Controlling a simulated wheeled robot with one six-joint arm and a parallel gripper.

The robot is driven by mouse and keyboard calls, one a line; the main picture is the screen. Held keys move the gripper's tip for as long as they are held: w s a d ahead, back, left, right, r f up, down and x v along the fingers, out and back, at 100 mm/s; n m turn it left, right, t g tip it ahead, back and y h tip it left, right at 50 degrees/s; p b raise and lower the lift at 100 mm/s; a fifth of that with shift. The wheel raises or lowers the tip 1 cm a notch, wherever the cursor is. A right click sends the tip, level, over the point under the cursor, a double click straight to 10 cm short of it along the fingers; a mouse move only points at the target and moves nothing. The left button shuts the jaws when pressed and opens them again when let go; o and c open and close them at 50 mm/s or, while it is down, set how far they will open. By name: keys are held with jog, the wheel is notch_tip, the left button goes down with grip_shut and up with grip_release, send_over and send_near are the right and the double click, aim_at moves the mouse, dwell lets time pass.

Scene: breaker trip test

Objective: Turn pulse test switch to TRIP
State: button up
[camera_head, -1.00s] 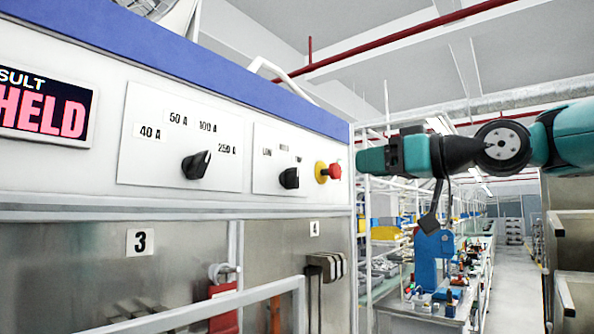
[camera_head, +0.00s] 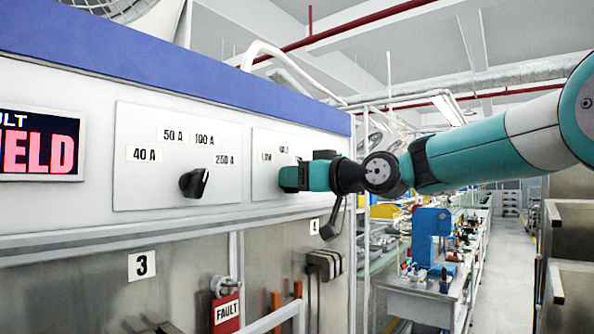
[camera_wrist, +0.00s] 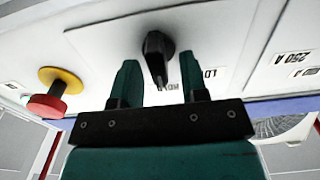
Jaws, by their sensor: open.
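The pulse test switch is a black knob (camera_wrist: 157,52) on a white plate (camera_wrist: 95,45) in the wrist view. The knob's narrow grip points down the picture, towards a partly covered label that seems to read HOLD; a LOW label (camera_wrist: 209,73) is beside it. My gripper (camera_wrist: 158,76) is open, with one teal finger on each side of the knob and visible gaps to both. In the head view my gripper (camera_head: 284,178) is at the right-hand plate (camera_head: 262,183) and hides the knob and the TRIP label.
A red push button (camera_wrist: 46,106) on a yellow collar (camera_wrist: 65,78) sits close to the switch. A larger black selector knob (camera_head: 194,183) with ampere labels is on the left plate. A lit red display (camera_head: 38,150) reads partly "ELD". A workbench (camera_head: 425,290) stands behind at right.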

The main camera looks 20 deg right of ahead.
grip_shut()
jog(key=shift+m, duration=0.4)
jog(key=m, duration=0.2)
jog(key=m+b, duration=0.1)
jog(key=shift+w+d+f+m, duration=0.1)
jog(key=shift+d+m, duration=0.05)
jog(key=shift+m, duration=0.25)
jog(key=shift+w+d+m+b, duration=0.15)
jog(key=shift+m+b, duration=0.15)
jog(key=shift+m, duration=1.9)
grip_release()
